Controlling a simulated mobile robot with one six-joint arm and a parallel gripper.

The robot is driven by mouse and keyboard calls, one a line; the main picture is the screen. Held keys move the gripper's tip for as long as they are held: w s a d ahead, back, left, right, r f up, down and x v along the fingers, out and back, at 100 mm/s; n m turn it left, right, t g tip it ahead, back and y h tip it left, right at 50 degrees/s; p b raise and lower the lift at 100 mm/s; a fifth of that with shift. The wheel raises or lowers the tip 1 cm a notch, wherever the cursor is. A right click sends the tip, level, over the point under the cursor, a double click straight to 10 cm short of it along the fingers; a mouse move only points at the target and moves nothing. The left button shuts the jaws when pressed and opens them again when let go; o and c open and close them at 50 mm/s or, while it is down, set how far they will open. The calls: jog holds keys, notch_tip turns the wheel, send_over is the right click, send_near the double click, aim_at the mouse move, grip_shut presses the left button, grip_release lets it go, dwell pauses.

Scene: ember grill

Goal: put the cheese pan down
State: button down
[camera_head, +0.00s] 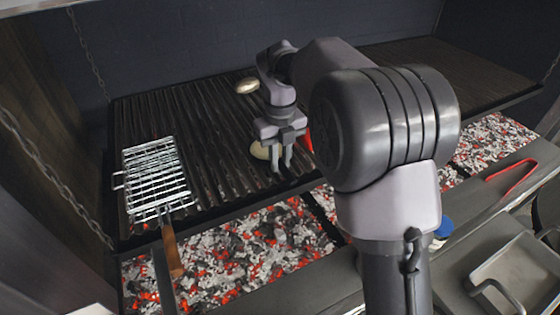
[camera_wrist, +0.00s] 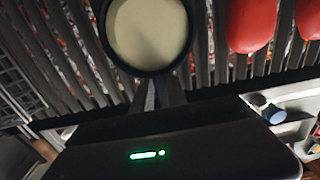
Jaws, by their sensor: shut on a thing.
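The cheese pan is a small round black pan (camera_wrist: 107,39) with pale cheese (camera_wrist: 148,30) filling it; both show at the top of the wrist view. In the head view the cheese (camera_head: 259,150) shows beside my gripper (camera_head: 281,166), over the front part of the ribbed grill grate (camera_head: 205,120). In the wrist view my gripper (camera_wrist: 160,88) is shut at the pan's near side, where its handle would be; the fingers hide most of the grip. The pan looks about level. I cannot tell whether its base touches the grate.
Red peppers (camera_wrist: 250,25) lie right of the pan. A wire grill basket (camera_head: 155,172) with a wooden handle (camera_head: 172,250) lies on the grate's left. A pale round item (camera_head: 246,85) sits farther back. Glowing coals (camera_head: 255,245) lie below the front edge. Grate left of the pan is bare.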

aim_at(280, 163)
jog(key=c, duration=1.3)
grip_release()
jog(key=shift+f, duration=0.1)
notch_tip(280, 163, up, 8)
jog(key=p, duration=0.3)
jog(key=shift+s+f, duration=0.1)
